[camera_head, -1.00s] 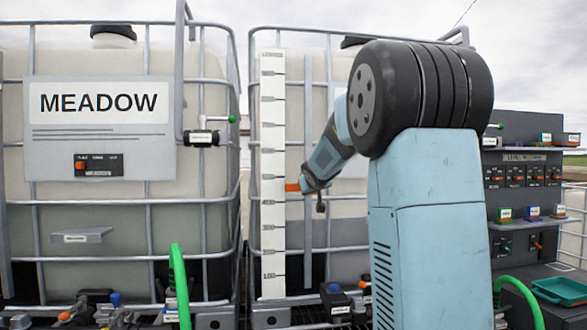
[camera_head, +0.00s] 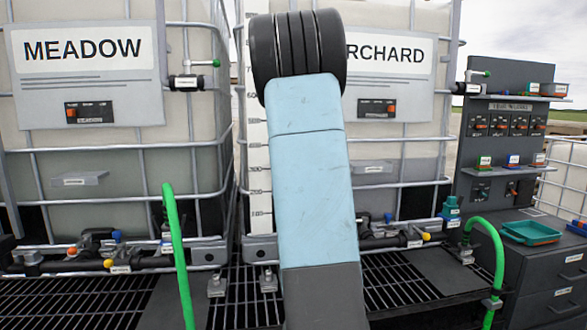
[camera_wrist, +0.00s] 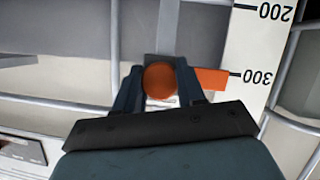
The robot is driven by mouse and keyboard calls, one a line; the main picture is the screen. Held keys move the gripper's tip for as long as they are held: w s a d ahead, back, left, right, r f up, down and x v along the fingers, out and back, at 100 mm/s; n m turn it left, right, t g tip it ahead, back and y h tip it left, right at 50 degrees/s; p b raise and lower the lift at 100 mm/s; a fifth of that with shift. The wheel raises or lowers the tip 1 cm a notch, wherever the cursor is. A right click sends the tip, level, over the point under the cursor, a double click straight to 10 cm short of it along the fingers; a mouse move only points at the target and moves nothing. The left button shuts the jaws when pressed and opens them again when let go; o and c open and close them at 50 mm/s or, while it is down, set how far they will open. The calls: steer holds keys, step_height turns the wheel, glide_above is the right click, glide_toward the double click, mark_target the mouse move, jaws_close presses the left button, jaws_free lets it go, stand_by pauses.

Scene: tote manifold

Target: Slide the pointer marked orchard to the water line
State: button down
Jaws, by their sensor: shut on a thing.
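The ORCHARD tank (camera_head: 425,120) stands right of centre in the head view, partly behind my arm. Its darker liquid fills the lower part, its top edge (camera_head: 400,158) showing beside my arm. My gripper (camera_wrist: 160,82) is shut on the round orange knob (camera_wrist: 160,80) of the pointer in the wrist view. The orange pointer tip (camera_wrist: 212,79) reaches the white scale (camera_wrist: 245,50) at about the 300 mark; the numbers appear upside down. Grey gives way to paler white close to the pointer's height, but the exact offset is unclear. My arm hides gripper and pointer in the head view.
The MEADOW tank (camera_head: 85,130) stands left. Metal cage bars cross both tanks. Green hoses (camera_head: 178,255) rise in front, above a dark grated floor. A grey panel (camera_head: 500,140) with switches and a teal tray (camera_head: 530,232) stand at the right.

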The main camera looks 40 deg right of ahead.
steer(key=shift+a, duration=0.1)
steer(key=c, duration=1)
jaws_free()
steer(key=o, duration=0.3)
steer(key=shift+o, duration=0.2)
steer(key=v, duration=1.3)
steer(key=shift+s+a, duration=0.15)
steer(key=shift+s, duration=0.1)
steer(key=shift+a, duration=0.1)
